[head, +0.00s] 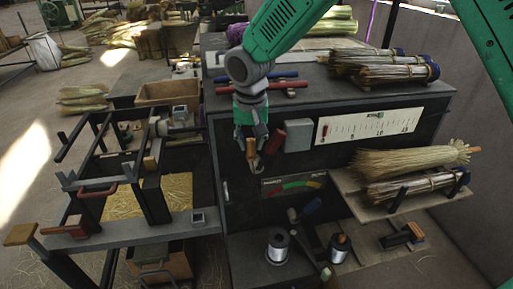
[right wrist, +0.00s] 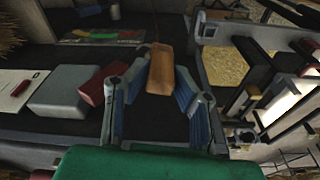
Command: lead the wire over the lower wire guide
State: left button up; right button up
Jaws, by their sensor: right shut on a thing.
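My right gripper (head: 251,143) points down in front of the dark machine cabinet in the head view. It is shut on a small orange-brown wooden handle (right wrist: 160,68), which sits between its two fingers (right wrist: 155,98) in the right wrist view. A small light hook-like piece (head: 256,162) shows just below the handle in the head view. I cannot make out the run of the wire. Two wire spools (head: 278,246) stand on the low shelf below. A small pale fitting (head: 225,190) on the cabinet front may be the lower wire guide; I cannot tell. My left gripper is not in view.
A red block (right wrist: 101,84) and a grey box (head: 298,136) are close to the right gripper. A metal frame (head: 150,185) with clamps stands at left. Broom bundles (head: 410,162) lie on the right shelf. A scale panel (head: 368,125) is on the cabinet.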

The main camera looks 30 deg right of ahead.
jog(key=w+a+r+p, duration=0.1)
jog(key=w+a+r, duration=0.15)
jog(key=a, duration=0.35)
jog(key=w+a+r, duration=0.1)
jog(key=w+a, duration=0.3)
jog(key=a, duration=0.2)
notch_tip(320, 180, down, 21)
jog(key=b, duration=0.9)
jog(key=shift+f, duration=0.15)
